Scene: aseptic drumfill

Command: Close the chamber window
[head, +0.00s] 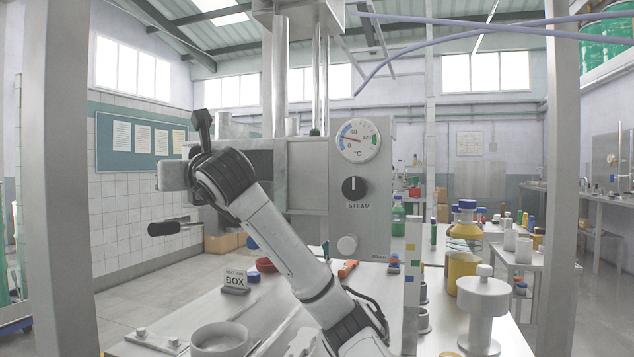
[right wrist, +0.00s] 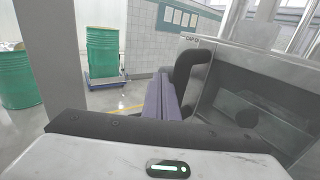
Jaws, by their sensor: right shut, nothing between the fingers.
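The steel chamber (head: 308,185) with its temperature dial and STEAM knob stands ahead in the head view. My right arm reaches up from the bottom, and its wrist covers the left part of the chamber front. In the right wrist view, the fingers of my right gripper (right wrist: 163,100) are shut and empty, just left of a black curved handle (right wrist: 188,68). The handle is by the left edge of a framed grey panel (right wrist: 265,105), which looks like the chamber window. I cannot tell whether the fingers touch the handle, or how far the window is open. My left gripper is out of view.
A black-gripped lever (head: 165,228) sticks out left below my wrist. Bottles with amber liquid (head: 463,250) stand to the right. Grey posts (head: 62,150) frame both sides.

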